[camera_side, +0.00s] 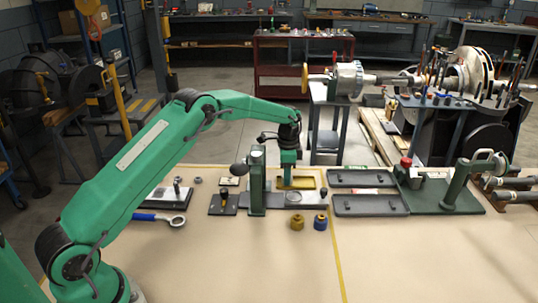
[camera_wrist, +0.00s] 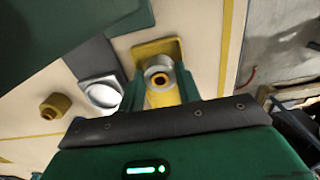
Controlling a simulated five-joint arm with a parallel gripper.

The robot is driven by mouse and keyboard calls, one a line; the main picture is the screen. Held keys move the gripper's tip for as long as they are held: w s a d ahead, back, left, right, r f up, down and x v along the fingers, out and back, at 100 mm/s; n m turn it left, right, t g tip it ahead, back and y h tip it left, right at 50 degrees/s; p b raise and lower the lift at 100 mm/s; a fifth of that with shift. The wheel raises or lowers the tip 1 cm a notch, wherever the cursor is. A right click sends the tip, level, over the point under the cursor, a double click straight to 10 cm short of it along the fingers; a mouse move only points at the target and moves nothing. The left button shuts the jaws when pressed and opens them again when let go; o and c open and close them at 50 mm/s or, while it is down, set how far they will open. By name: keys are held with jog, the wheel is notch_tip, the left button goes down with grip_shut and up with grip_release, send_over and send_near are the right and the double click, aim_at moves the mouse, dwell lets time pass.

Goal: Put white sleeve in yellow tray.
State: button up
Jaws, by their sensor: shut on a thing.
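My gripper (camera_side: 288,182) points down over the near left part of the yellow tray (camera_side: 309,181) in the side view. In the wrist view my gripper (camera_wrist: 160,92) is shut on a pale ring-shaped part, which I take to be the white sleeve (camera_wrist: 157,62). A brass-coloured ring with a dark hole shows at its lower end. The yellow tray (camera_wrist: 150,46) lies behind the sleeve in the wrist view. The sleeve is hidden or too small to make out in the side view. I cannot tell whether it touches the tray.
A green post (camera_side: 257,182) stands close left of my gripper. A brass part (camera_side: 297,222) and a blue part (camera_side: 320,222) stand in front. Dark trays (camera_side: 370,205) and a green fixture (camera_side: 458,190) are at the right. The front of the table is clear.

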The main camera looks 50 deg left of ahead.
jog(key=shift+f, duration=0.3)
